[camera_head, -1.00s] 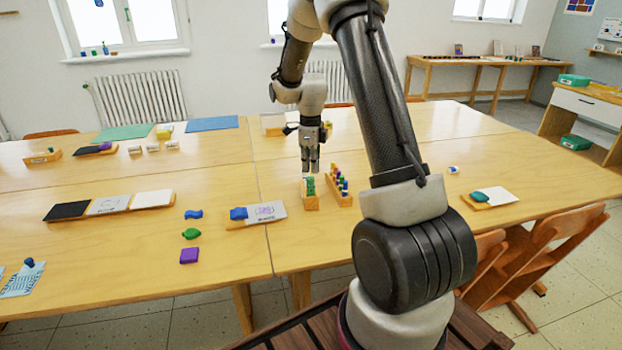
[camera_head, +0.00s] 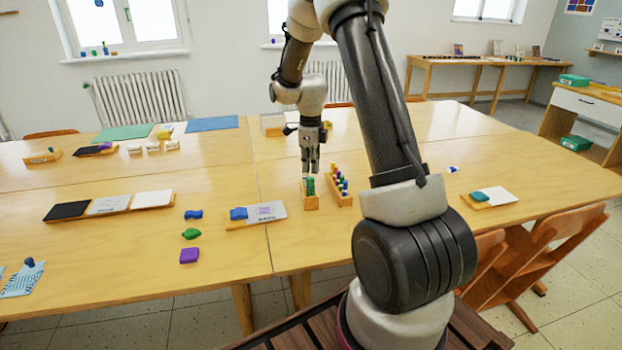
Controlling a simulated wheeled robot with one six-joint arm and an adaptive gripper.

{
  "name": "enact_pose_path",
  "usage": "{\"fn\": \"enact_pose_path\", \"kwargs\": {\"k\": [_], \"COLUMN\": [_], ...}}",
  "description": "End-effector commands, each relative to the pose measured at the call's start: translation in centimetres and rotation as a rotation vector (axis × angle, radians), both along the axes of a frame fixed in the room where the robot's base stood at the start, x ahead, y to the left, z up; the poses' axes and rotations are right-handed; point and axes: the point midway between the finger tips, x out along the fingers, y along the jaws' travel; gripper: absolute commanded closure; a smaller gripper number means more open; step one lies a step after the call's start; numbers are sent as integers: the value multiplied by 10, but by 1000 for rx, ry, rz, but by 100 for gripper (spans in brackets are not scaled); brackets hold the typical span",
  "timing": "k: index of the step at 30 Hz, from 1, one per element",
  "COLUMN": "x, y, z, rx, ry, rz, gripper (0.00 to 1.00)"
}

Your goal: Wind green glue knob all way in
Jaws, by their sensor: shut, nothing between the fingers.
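A small wooden holder (camera_head: 311,203) stands on the table in the middle of the view, with a green glue stick (camera_head: 310,186) upright in it. My gripper (camera_head: 310,173) points straight down directly above the green glue stick, its fingers together with nothing seen between them. The fingertips are at or just above the top of the green piece; I cannot tell whether they touch it. The knob itself is too small to make out at this distance.
A wooden rack (camera_head: 340,186) with several coloured sticks stands close to the right of the holder. A wooden tray with a blue piece and a white card (camera_head: 268,211) lies to the left. My own arm hides part of the table at the right.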

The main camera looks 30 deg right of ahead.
Motion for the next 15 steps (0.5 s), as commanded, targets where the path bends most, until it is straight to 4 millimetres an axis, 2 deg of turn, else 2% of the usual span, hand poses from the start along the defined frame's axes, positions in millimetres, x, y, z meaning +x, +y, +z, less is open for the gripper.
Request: {"fn": "enact_pose_path", "kwargs": {"k": [15], "x": [0], "y": [0], "z": [-8], "rx": [0], "ry": [0], "rz": [0], "gripper": [100]}}
